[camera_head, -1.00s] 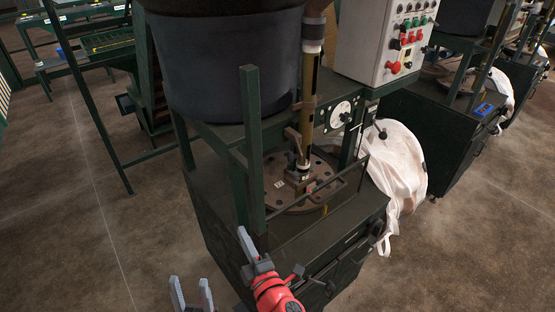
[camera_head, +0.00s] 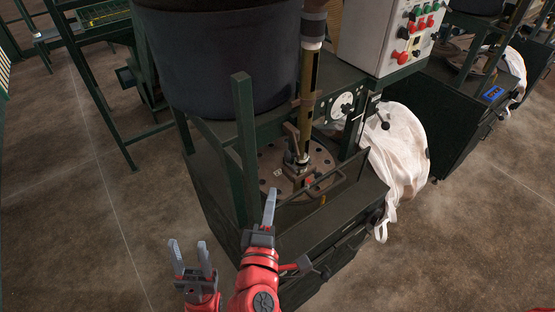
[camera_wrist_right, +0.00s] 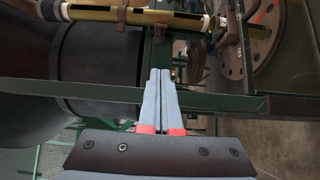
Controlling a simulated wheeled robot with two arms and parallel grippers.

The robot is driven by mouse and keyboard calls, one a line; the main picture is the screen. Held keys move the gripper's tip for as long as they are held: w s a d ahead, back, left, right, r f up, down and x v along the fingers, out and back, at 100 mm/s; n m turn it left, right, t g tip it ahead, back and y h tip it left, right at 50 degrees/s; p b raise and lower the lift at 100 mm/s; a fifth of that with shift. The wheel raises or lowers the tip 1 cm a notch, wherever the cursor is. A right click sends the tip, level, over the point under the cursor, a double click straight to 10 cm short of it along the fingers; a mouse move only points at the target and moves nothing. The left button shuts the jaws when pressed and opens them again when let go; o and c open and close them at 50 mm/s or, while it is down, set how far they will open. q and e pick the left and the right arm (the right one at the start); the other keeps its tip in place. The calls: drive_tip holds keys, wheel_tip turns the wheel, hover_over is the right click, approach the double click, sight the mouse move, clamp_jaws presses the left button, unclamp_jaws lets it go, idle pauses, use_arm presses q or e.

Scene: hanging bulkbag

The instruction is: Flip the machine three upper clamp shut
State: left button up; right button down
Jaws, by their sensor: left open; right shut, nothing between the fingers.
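The nearest machine has an upright brass-coloured pipe (camera_head: 307,100), with a brown clamp piece (camera_head: 292,132) beside its lower part above a round flanged plate (camera_head: 270,160). I cannot tell from here whether the clamp is open or shut. My right gripper (camera_head: 271,192) is shut and empty, in front of the plate near the green front post, apart from the clamp. In the right wrist view its closed fingers (camera_wrist_right: 160,75) point toward a green frame bar, with the pipe (camera_wrist_right: 90,13) and a brown collar (camera_wrist_right: 122,14) beyond. My left gripper (camera_head: 187,243) is open and empty, left of the cabinet.
A green post (camera_head: 245,145) and a thin front rail (camera_head: 322,180) stand between me and the plate. A large dark drum (camera_head: 220,60) sits above. A white bag (camera_head: 395,150) hangs at the right, below a control box (camera_head: 385,35).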

drive_tip(key=w+d, duration=0.1)
drive_tip(key=w, duration=0.9)
drive_tip(key=shift+d, duration=0.2)
drive_tip(key=shift+w, duration=0.1)
